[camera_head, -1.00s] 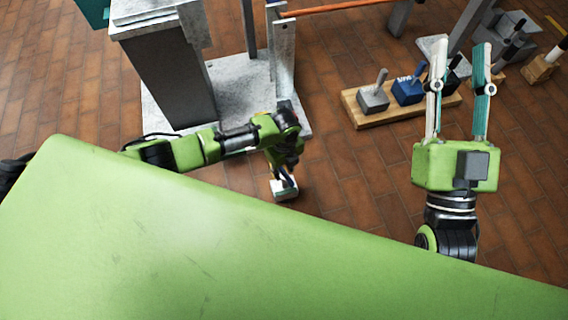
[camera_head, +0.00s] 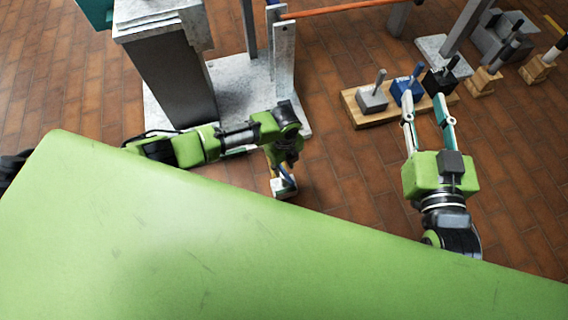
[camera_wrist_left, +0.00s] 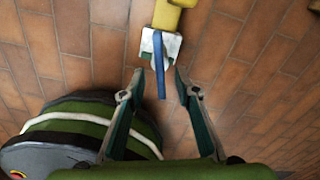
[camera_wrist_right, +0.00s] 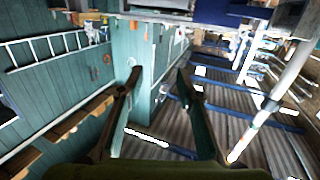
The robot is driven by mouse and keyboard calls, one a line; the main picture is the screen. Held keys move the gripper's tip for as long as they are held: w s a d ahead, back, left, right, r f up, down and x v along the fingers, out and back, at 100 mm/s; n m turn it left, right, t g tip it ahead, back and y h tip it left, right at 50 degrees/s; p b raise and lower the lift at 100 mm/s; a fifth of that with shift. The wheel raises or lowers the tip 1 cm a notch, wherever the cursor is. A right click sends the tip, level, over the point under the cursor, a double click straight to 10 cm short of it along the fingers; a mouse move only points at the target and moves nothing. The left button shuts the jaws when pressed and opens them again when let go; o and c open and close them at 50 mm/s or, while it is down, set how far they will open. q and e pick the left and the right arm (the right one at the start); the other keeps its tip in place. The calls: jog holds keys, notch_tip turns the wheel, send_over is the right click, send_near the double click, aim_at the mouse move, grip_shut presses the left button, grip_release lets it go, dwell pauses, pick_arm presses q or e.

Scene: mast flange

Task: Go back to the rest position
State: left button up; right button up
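My left gripper (camera_wrist_left: 158,73) is open in the left wrist view. A blue handle on a pale block (camera_wrist_left: 160,47) with a yellow part shows between and beyond its fingertips, and I see no finger closed on it. In the head view the left arm reaches in from the left and bends down, and the gripper's fingers are hard to make out there. My right gripper (camera_head: 424,95) is open, its two fingers apart with nothing between them. It points away from me, its tips near the wooden board's front edge in the picture. It is also open and empty in the right wrist view (camera_wrist_right: 158,72).
A wooden board (camera_head: 385,119) carries grey, blue and black blocks with handles. More blocks on wooden bases (camera_head: 482,84) stand right of it. A grey post on a metal plate (camera_head: 233,96) and an orange bar (camera_head: 335,8) are at the back. Brick floor between the arms is clear.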

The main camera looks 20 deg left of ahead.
jog(key=shift+d+f+g, duration=0.1)
jog(key=shift+f+g, duration=0.2)
jog(key=shift+f, duration=0.2)
